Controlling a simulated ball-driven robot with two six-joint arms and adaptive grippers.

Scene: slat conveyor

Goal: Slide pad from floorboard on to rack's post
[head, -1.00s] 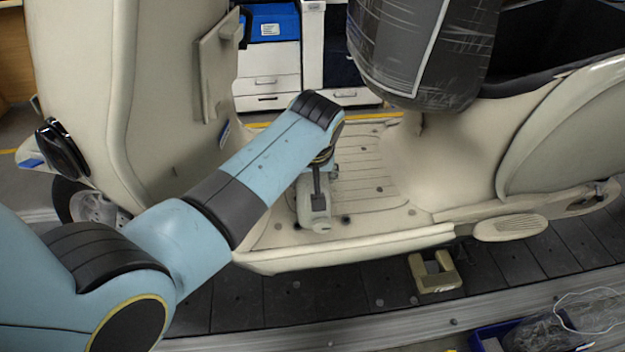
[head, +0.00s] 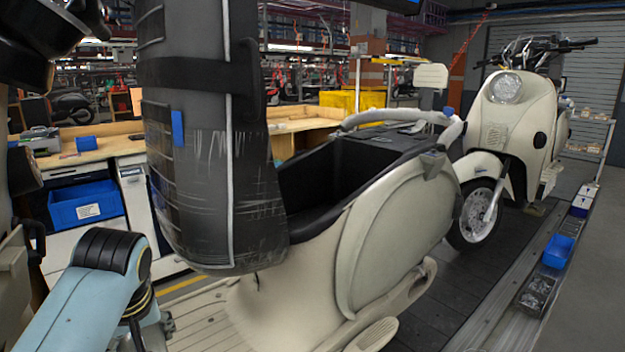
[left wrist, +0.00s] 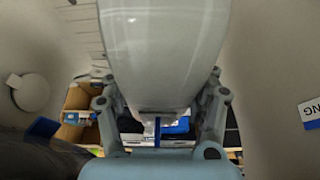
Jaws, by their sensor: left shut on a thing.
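A pale, smooth, rounded pad (left wrist: 163,45) fills the upper middle of the left wrist view. My left gripper (left wrist: 160,92) is shut on its narrow end, with one finger on each side. In the head view my left gripper (head: 148,332) is cut off at the bottom left, over the ribbed floorboard (head: 200,312); the pad cannot be made out there. My right gripper is not in view.
The raised seat (head: 215,150), dark and wrapped in plastic, stands between my left arm and the rack. The open storage well (head: 340,170) lies behind it. Another cream scooter (head: 500,120) stands further along the slat conveyor (head: 455,285). A blue bin (head: 85,205) sits left.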

